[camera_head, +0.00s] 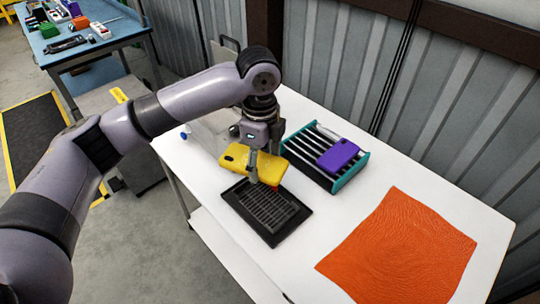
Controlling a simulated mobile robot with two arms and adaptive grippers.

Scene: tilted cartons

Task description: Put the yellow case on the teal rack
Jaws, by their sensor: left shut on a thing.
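The yellow case (236,158) is in my left gripper (253,170), which is shut on it. The case is tilted a little and hangs above the far edge of a black tray; part of it is hidden behind the gripper. The teal rack (351,175) stands on the white table to the right of the case, with teal end walls and several light bars. A purple case (339,154) rests on the right part of the rack. The left part of the rack shows bare bars. My right gripper is out of view.
The black slotted tray (268,237) lies on the white table (326,221) below the yellow case. An orange mat (398,250) covers the front right. A clear item with a blue cap (184,133) is behind my left arm. A corrugated wall closes off the back.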

